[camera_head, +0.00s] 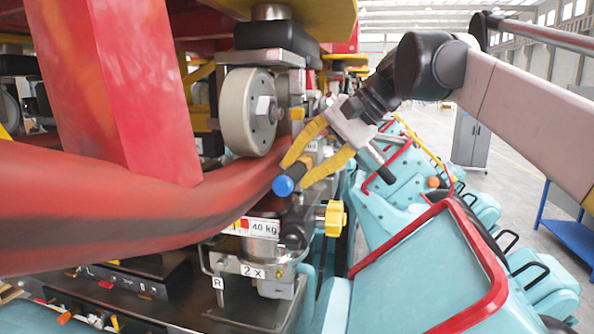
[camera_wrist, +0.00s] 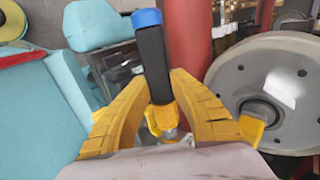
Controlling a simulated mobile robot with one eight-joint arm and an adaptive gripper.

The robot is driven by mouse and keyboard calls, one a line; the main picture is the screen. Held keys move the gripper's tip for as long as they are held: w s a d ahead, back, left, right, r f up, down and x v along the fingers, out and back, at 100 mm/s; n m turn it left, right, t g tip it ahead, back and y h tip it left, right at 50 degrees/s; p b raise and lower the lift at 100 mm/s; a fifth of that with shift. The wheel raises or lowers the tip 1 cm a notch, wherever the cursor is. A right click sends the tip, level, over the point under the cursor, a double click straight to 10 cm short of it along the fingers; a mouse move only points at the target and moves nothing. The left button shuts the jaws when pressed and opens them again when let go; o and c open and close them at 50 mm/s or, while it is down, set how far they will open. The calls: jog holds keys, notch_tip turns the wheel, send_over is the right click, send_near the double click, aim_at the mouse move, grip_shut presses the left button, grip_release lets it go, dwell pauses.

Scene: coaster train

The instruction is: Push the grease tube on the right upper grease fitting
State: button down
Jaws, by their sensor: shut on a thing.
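My gripper (camera_head: 296,174) has yellow fingers and is shut on a black tube with a blue end cap (camera_head: 283,186), apparently the grease tube. In the wrist view the black tube (camera_wrist: 153,62) stands between the fingers (camera_wrist: 160,88), blue cap away from my wrist, with a yellow collar and metal part near the finger bases. The gripper is just right of and below the large grey wheel (camera_head: 248,112), close to the red rail tube (camera_head: 150,215). I cannot make out the right upper grease fitting for certain; a yellow piece (camera_wrist: 251,131) shows by the wheel hub in the wrist view.
A turquoise train car with a red-rimmed edge (camera_head: 415,280) stands to the right. A red post (camera_head: 143,90) rises at left.

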aim_at(290, 180)
jog(key=shift+s, duration=0.1)
jog(key=shift+s+a+b, duration=0.15)
jog(key=shift+s+a, duration=0.25)
jog(key=shift+s, duration=0.7)
jog(key=shift+s+a+b, duration=0.15)
jog(key=shift+s+a, duration=0.25)
jog(key=shift+s, duration=0.65)
jog(key=shift+s+a+b, duration=0.15)
jog(key=shift+s+a, duration=0.25)
jog(key=shift+s, duration=0.7)
